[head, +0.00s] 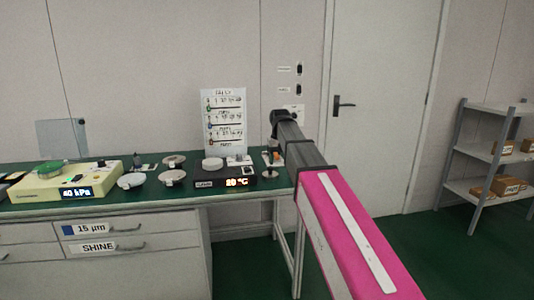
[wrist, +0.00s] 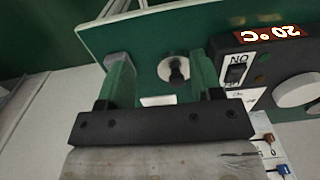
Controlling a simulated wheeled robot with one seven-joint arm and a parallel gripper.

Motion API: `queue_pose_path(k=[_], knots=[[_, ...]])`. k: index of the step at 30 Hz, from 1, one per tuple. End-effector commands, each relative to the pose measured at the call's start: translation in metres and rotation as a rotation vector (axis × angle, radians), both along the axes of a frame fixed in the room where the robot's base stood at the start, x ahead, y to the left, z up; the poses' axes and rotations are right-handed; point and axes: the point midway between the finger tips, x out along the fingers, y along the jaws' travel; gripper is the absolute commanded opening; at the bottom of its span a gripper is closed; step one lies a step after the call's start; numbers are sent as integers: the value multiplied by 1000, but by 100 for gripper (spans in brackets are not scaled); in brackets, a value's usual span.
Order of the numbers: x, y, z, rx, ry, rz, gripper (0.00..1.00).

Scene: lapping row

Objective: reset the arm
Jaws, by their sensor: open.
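My arm (head: 345,235), with a magenta forearm and dark far links, reaches from the lower right toward the bench's right end in the head view. My gripper (wrist: 157,68) shows in the wrist view with its two green-sided fingers apart and nothing held between them. A small round metal piece with a dark knob (wrist: 175,70) lies on the green surface, seen through the gap between the fingers. I cannot tell how far below the fingers it is. In the head view the fingers cannot be made out clearly.
The green bench (head: 225,200) carries a black hotplate unit (head: 225,181) with a lit temperature display, a cream pressure unit (head: 65,183), metal discs (head: 172,177) and a sign board (head: 223,120). A door (head: 385,100) and shelf rack (head: 490,155) stand right, with open floor before them.

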Motion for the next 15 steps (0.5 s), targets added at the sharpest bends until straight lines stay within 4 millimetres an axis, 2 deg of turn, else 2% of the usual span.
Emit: queue_pose_path(k=[8, 15], knots=[[-16, -16, -41, -1, 1, -18, 60], [-41, -37, -96, -1, 0, -43, 60]])
